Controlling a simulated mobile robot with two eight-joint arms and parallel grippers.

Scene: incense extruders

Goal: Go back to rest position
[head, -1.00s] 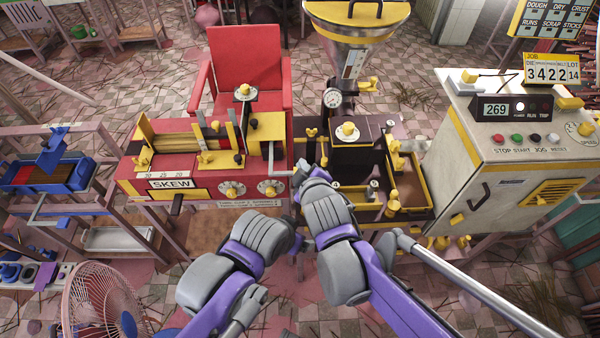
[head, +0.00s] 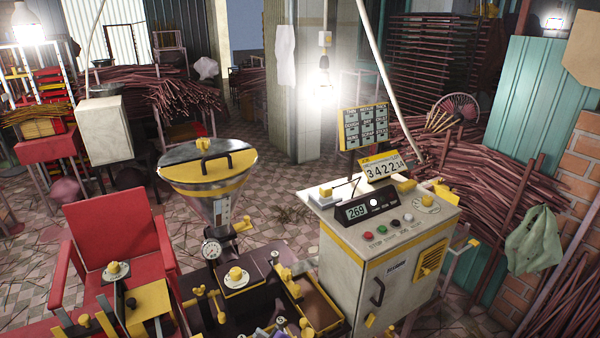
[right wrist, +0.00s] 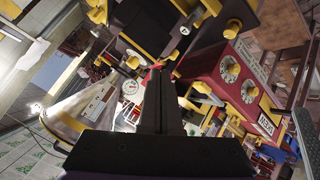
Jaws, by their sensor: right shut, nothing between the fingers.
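My right gripper (right wrist: 158,85) shows in the right wrist view as two dark fingers pressed together, shut and empty. The extruder machines lie beyond it in that tilted view, with the red dial box (right wrist: 230,75) to its right. In the head view, only small grey and purple parts of my right gripper (head: 278,328) show at the bottom edge, in front of the dark extruder (head: 240,290). Its fingers are hard to make out there. My left gripper is not in view.
The hopper (head: 207,165) stands above the extruder. The control cabinet (head: 390,265) is to its right and a red chair (head: 112,235) to its left. Racks and heaps of incense sticks (head: 450,200) fill the back and right. Tiled floor (head: 280,215) is open behind the machines.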

